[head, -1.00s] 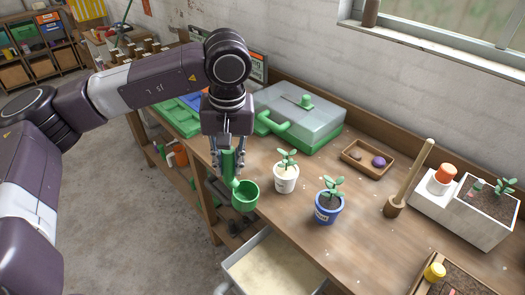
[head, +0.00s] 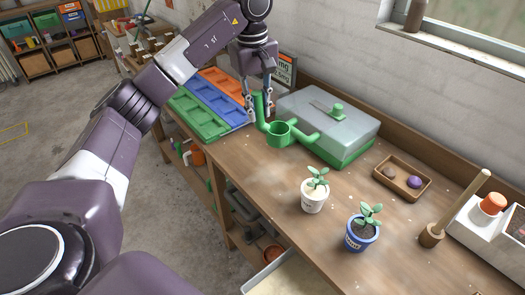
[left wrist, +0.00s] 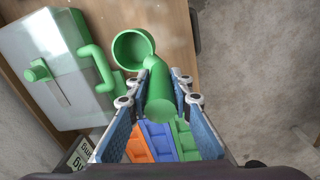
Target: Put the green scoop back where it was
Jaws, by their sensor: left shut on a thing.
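The green scoop (head: 278,133) is held by its handle in my left gripper (head: 259,105), cup end pointing toward the near right. In the left wrist view the scoop (left wrist: 134,50) shows with its handle between the two blue-padded fingers of my left gripper (left wrist: 158,105). It is above the bench, beside the green-based box with a clear lid (head: 335,115). A tray with green, blue and orange sections (head: 196,120) lies behind and left of the scoop; it also shows below the handle in the left wrist view (left wrist: 160,140). My right gripper is not in view.
A white pot with a seedling (head: 314,198) and a blue pot with a seedling (head: 361,234) stand on the bench (head: 275,190). A small wooden tray (head: 402,181) and a wooden dibber (head: 432,234) are to the right. A sign stands behind the gripper against the wall.

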